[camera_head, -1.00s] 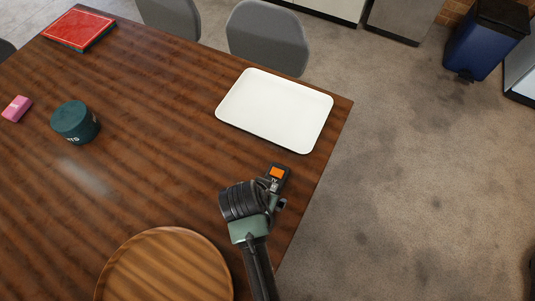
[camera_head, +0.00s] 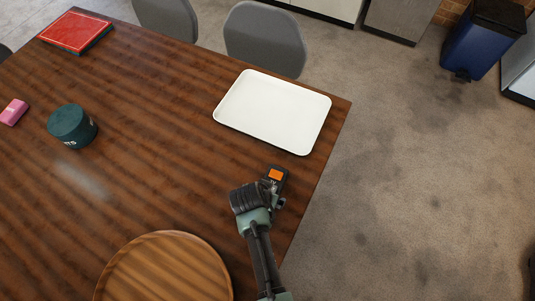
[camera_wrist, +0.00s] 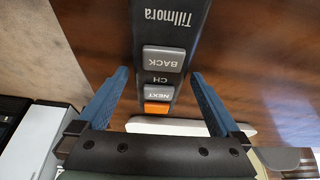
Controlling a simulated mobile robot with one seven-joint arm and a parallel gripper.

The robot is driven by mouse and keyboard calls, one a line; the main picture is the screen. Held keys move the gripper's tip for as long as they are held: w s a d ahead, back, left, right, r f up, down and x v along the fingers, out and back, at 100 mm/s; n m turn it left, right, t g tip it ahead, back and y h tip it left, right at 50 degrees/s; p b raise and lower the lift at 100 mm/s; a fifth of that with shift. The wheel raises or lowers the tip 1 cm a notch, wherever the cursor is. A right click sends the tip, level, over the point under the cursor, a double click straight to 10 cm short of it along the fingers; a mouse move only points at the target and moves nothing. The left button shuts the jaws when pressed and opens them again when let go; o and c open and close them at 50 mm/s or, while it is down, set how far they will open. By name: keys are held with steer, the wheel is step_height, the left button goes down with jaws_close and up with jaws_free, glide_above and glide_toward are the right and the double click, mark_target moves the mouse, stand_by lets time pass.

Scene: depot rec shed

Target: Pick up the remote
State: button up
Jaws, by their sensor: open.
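The remote (camera_head: 281,185) is dark with an orange patch at its end toward the tray, and lies on the table near the right edge. My gripper (camera_head: 274,196) is over its near part and hides much of it. In the wrist view the remote (camera_wrist: 160,78) shows the word Tillmora, grey BACK and NEXT buttons and an orange button. My gripper's two blue fingers (camera_wrist: 158,75) are open, one on each side of the remote, with gaps visible on both sides. I cannot tell how high the fingertips are above the table.
A white tray (camera_head: 272,110) lies just beyond the remote. A round wooden tray (camera_head: 165,270) is at the near side. A dark green tin (camera_head: 72,125), a pink object (camera_head: 13,112) and a red box (camera_head: 75,32) are further left. Grey chairs (camera_head: 265,38) stand behind the table.

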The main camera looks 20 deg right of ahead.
steer(key=c, duration=1.5)
